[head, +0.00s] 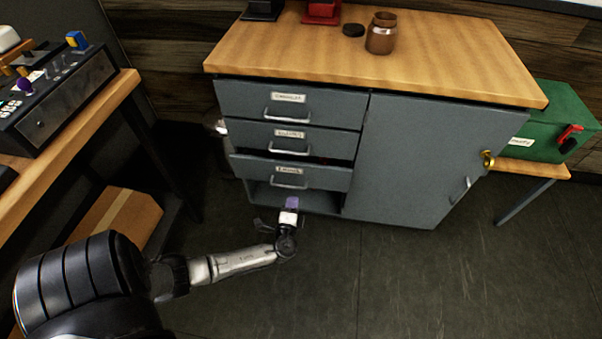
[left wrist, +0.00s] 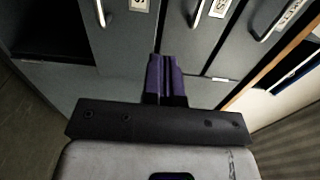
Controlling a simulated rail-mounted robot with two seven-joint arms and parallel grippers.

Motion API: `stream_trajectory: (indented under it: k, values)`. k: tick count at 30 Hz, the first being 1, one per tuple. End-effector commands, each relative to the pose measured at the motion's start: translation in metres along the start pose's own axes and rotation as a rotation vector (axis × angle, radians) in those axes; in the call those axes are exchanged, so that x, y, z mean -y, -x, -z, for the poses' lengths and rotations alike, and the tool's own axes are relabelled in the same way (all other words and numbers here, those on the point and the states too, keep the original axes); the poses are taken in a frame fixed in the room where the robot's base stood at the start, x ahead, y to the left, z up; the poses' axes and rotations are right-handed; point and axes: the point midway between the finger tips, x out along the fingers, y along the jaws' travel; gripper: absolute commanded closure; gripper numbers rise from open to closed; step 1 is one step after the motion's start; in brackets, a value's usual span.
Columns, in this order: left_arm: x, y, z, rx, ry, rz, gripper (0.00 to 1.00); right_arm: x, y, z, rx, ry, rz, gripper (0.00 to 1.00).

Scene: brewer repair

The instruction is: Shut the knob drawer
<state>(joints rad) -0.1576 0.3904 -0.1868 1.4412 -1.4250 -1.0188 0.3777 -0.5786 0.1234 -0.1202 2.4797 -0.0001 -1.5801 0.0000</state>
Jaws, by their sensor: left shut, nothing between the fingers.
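The grey cabinet has a stack of three labelled drawers on its left side. The lowest drawer (head: 320,178) stands partly out, with a dark gap above its front. The middle drawer (head: 338,142) and top drawer (head: 335,106) look shut or nearly so. The labels are too small to read, so I cannot tell by name which is the knob drawer. My left gripper (head: 292,202) is shut and empty, its purple fingertips just below and in front of the lowest drawer. In the left wrist view, the closed fingers (left wrist: 165,75) point at the drawer fronts; contact is unclear. My right gripper is out of view.
Below the lowest drawer is an open, dark bay (head: 318,202). A cabinet door (head: 425,150) is on the right. A brown jar (head: 381,38) and a dark lid (head: 353,30) are on the wooden top. A green box (head: 550,112) stands right. Floor in front is clear.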

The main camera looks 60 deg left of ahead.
Motion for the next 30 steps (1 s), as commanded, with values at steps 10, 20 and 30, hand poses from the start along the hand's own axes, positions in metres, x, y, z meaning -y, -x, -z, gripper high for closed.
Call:
stream_trajectory:
  k: [10, 20, 30]
  values:
    - [-0.002, -0.040, 0.001, -0.001, 0.034, 0.004, 1.00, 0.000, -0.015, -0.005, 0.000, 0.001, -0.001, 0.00]
    - [-0.002, -0.100, 0.001, 0.000, 0.034, 0.003, 1.00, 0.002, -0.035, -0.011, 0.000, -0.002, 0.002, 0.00]
    - [-0.001, -0.135, 0.001, -0.001, 0.033, 0.002, 1.00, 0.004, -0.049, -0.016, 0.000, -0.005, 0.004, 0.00]
